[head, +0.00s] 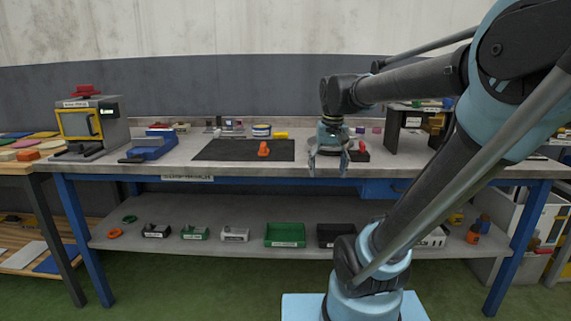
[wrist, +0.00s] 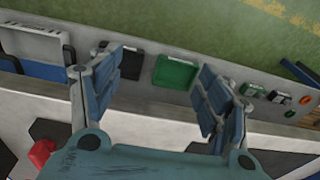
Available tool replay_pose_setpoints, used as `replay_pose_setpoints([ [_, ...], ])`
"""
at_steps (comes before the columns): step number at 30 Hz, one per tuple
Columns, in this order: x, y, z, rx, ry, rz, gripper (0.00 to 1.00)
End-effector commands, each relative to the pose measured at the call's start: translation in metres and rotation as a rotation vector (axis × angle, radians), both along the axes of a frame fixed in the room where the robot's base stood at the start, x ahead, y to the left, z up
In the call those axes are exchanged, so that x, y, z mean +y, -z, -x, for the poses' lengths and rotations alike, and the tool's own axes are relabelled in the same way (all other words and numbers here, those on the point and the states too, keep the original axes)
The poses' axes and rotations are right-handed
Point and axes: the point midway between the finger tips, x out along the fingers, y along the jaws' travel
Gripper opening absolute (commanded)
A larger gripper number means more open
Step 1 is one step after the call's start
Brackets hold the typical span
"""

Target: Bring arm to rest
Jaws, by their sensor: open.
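My gripper (head: 329,162) hangs down at the front part of the workbench top (head: 190,170), to the right of the dark mat (head: 215,150). In the wrist view my gripper (wrist: 150,105) shows its two blue fingers spread wide apart, with nothing between them. My arm reaches across the right side of the head view, bent at the elbow, with the gripper at its end.
An orange piece (head: 263,149) is on the mat. A red piece (head: 362,147) is just right of my gripper. A blue box (head: 152,148) and an oven-like machine (head: 92,122) stand left. The lower shelf holds a green bin (head: 285,234), also in the wrist view (wrist: 174,72).

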Motion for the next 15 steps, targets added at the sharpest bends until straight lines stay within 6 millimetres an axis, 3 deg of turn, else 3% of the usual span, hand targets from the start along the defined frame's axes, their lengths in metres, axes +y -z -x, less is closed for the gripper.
replay_pose_setpoints([
  [6, -0.027, 0.053, 0.054, -0.031, -0.005, 0.009, 0.70],
  [15, -0.049, 0.127, 0.112, -0.070, -0.017, 0.024, 0.70],
])
